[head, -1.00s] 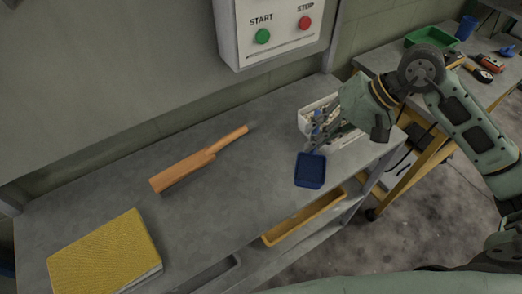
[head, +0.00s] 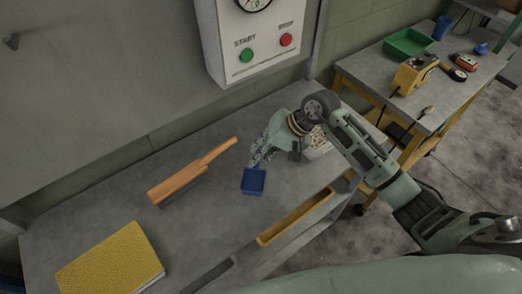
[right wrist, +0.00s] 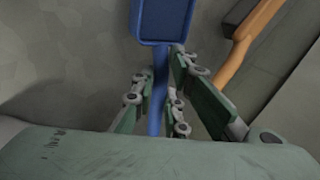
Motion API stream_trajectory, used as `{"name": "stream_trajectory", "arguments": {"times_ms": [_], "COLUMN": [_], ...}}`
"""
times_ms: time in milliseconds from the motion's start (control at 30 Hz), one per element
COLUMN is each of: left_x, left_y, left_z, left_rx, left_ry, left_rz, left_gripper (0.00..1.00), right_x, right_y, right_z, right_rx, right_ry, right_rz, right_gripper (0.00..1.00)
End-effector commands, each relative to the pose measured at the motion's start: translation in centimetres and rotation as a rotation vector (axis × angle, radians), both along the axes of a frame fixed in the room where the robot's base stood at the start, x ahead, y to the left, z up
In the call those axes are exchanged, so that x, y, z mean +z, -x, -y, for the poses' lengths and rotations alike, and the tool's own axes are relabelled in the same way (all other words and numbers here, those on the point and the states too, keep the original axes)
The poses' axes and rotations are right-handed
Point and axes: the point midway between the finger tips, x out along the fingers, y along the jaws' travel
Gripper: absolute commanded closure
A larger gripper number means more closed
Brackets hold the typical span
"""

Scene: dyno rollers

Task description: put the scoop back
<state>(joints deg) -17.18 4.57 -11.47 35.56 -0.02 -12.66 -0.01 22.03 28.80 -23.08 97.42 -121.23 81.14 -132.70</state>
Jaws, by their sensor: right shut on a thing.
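The blue scoop (head: 253,182) has a square pan, which hangs over the grey bench top in the head view. In the right wrist view the scoop (right wrist: 163,22) runs away from me, with its handle between my fingers. My right gripper (head: 258,158) is shut on that handle. It also shows in the right wrist view (right wrist: 162,95), with a finger on either side of the handle. I cannot tell whether the pan touches the bench. My left gripper is not in view.
An orange-handled brush (head: 180,180) lies left of the scoop. A yellow book (head: 110,262) lies at the front left. A white box (head: 318,145) stands behind my right arm, partly hidden. A control panel (head: 260,45) hangs on the wall. Bare bench lies between scoop and book.

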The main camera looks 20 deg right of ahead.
Motion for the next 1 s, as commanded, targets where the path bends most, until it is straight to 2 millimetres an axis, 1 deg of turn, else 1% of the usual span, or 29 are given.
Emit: {"name": "stream_trajectory", "arguments": {"times_ms": [267,400,433,633,900,1000], "left_x": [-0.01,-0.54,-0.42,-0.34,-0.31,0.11], "left_y": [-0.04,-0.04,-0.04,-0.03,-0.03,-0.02], "left_z": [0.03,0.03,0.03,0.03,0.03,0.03], "left_rx": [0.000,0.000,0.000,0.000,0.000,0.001], "left_ry": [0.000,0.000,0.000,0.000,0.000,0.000], "left_rz": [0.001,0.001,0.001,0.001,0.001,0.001], "left_gripper": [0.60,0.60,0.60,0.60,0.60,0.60], "right_x": [-0.19,-0.56,-0.45,-0.38,-0.35,-0.03], "right_y": [-0.05,-0.06,-0.05,-0.04,-0.03,-0.02], "right_z": [0.02,0.05,0.05,0.03,0.02,0.00], "right_rx": [0.000,-0.001,0.000,0.000,0.000,-0.001], "right_ry": [0.000,0.000,0.000,0.000,0.000,-0.001], "right_rz": [0.002,0.003,0.002,0.002,0.002,0.001], "right_gripper": [1.00,1.00,0.85,0.68,0.68,0.68]}}
